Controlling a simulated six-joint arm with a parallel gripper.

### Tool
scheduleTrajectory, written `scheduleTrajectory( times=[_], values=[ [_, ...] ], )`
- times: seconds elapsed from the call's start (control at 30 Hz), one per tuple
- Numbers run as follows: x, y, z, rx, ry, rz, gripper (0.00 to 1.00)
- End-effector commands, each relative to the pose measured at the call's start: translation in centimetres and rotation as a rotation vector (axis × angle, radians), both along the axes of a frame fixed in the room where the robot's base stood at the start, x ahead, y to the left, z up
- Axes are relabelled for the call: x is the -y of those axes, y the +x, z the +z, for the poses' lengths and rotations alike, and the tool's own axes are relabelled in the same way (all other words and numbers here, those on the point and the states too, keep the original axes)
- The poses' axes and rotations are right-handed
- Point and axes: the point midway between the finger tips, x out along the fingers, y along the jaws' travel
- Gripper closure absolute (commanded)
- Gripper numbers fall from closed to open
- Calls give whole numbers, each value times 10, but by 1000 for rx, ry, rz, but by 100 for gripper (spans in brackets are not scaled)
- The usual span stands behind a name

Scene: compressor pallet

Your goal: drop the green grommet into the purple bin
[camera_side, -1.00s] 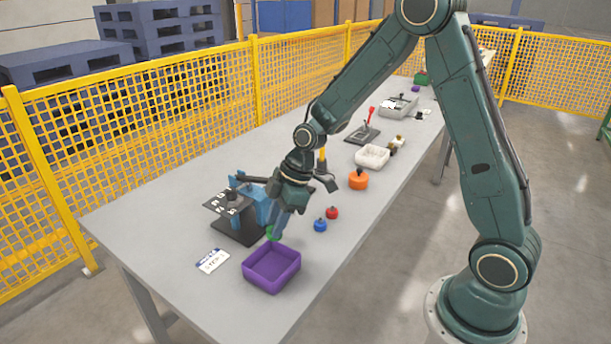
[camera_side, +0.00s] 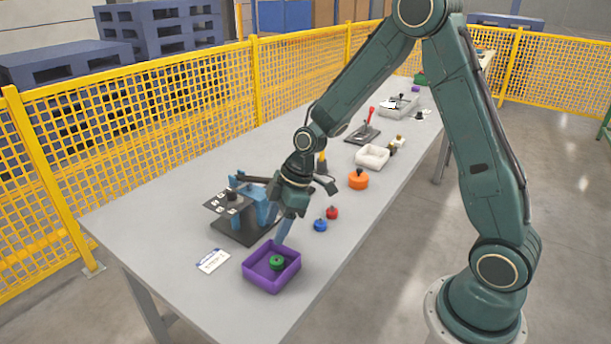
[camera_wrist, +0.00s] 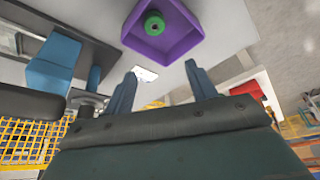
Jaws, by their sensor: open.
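The green grommet (camera_side: 277,262) lies inside the purple bin (camera_side: 259,279), on its floor. In the wrist view the green grommet (camera_wrist: 154,26) shows within the purple bin (camera_wrist: 180,52), near the wall at the top of the picture. My gripper (camera_side: 282,232) is above the table just behind the bin, apart from the grommet. In the wrist view my gripper (camera_wrist: 160,80) has its two fingers spread with nothing between them.
A blue and black fixture (camera_side: 240,222) stands close left of my gripper. A white label card (camera_side: 213,261) lies left of the bin. Blue (camera_side: 320,225) and red (camera_side: 332,212) knobs and an orange part (camera_side: 358,180) are to the right. The table's front-left area is clear.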

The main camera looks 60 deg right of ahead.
Motion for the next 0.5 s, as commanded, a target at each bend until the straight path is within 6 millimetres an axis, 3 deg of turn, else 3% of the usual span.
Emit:
scheduleTrajectory(
  times=[0.27, 0.5],
  values=[
    [6, -3, 16, 3, 0, -1, 43],
    [16, -10, 47, 6, 0, -2, 43]
  ],
)
